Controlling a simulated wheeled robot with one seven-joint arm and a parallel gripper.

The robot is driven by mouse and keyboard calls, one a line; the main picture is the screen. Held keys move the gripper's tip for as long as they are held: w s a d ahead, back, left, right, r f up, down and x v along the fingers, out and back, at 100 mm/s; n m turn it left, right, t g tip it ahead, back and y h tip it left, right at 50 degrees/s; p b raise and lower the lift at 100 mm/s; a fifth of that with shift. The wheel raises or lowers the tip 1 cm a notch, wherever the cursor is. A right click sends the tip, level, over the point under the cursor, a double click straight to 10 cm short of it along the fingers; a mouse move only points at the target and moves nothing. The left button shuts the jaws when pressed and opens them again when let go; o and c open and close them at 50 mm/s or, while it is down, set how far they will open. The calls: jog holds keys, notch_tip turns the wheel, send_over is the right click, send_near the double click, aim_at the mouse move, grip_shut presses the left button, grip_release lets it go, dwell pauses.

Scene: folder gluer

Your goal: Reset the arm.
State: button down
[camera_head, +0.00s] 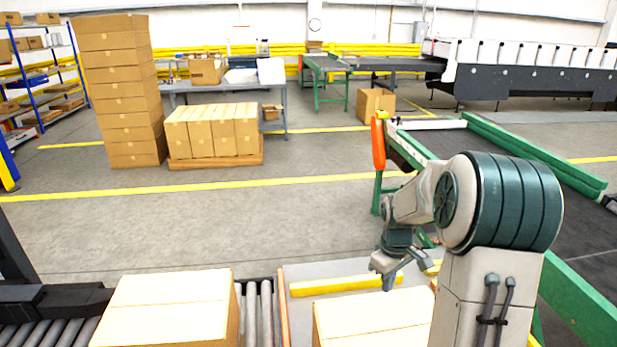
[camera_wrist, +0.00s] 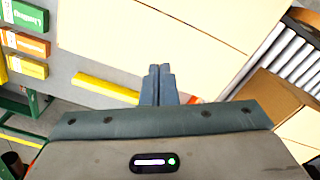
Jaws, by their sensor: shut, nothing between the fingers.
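My arm reaches forward on the right of the head view, bent at the elbow, with my gripper (camera_head: 388,280) pointing down. In the wrist view, the two fingers of my gripper (camera_wrist: 158,72) are together with nothing between them. Below and ahead of the fingers is the pale top of a cardboard box (camera_wrist: 190,35). The same kind of box (camera_head: 375,320) shows at the bottom of the head view, partly hidden by my arm. The fingers appear apart from it.
Another box (camera_head: 170,305) sits on the roller conveyor (camera_head: 262,310) at bottom left. A green-framed belt conveyor (camera_head: 575,285) runs along the right. A yellow bar (camera_head: 345,286) lies near my gripper. Stacked boxes (camera_head: 120,95) stand at the back left. Open floor (camera_head: 230,225) lies between.

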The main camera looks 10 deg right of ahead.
jog(key=s+a+r+m+t, duration=0.1)
jog(key=s+a+r, duration=0.4)
jog(key=s, duration=0.6)
jog(key=s+a+r+m+t, duration=0.2)
jog(key=s+a+r+m, duration=0.2)
jog(key=s+a+r, duration=0.2)
jog(key=s+a, duration=0.2)
jog(key=s, duration=0.2)
jog(key=shift+s+r, duration=0.3)
jog(key=shift+s, duration=0.05)
jog(key=shift+a, duration=0.1)
